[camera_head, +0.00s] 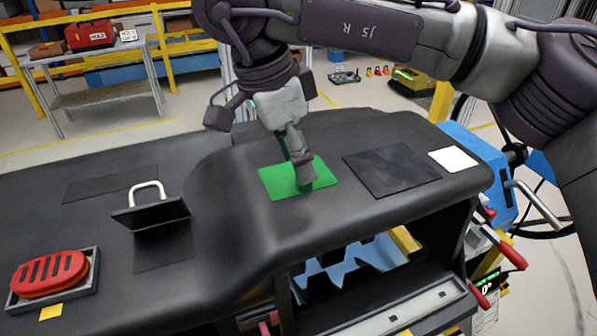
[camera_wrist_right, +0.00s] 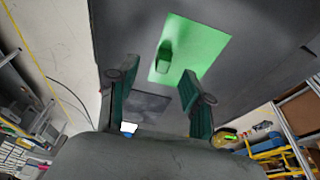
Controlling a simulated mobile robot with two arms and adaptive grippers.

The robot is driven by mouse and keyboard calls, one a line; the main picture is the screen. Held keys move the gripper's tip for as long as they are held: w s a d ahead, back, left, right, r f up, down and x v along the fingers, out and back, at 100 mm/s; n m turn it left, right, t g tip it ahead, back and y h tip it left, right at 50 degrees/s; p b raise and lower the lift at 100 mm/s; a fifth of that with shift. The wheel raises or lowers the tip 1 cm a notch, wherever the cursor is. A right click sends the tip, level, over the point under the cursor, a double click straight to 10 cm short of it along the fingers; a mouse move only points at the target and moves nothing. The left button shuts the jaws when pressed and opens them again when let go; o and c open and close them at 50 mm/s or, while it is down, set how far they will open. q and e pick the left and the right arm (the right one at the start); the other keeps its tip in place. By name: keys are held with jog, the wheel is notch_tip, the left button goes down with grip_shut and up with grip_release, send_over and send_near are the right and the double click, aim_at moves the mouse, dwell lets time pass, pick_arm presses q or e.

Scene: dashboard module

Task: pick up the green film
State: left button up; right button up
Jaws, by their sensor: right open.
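The green film (camera_head: 275,182) lies on the black dashboard, near its middle. It also shows in the right wrist view (camera_wrist_right: 208,48), with a darker green raised tab or block (camera_wrist_right: 165,54) near its left edge. My right gripper (camera_head: 298,168) is over the film in the head view and hides part of it. In the right wrist view its two fingers (camera_wrist_right: 157,80) are apart with nothing between them. Whether the fingertips touch the film cannot be told. My left gripper is not in view.
On the dashboard (camera_head: 225,175), a black panel (camera_head: 390,172) and a white card (camera_head: 453,159) lie right of the film. A hinged flap with a white handle (camera_head: 148,190) and a red slotted part in a grey tray (camera_head: 50,277) are at left. An open cavity is below.

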aim_at(280, 181)
jog(key=x, duration=0.2)
jog(key=p+x, duration=0.1)
jog(key=x, duration=0.1)
jog(key=shift+w, duration=0.3)
jog(key=shift+s, duration=0.1)
jog(key=shift+c, duration=1)
jog(key=c, duration=0.6)
jog(key=shift+r, duration=0.1)
jog(key=shift+c, duration=0.2)
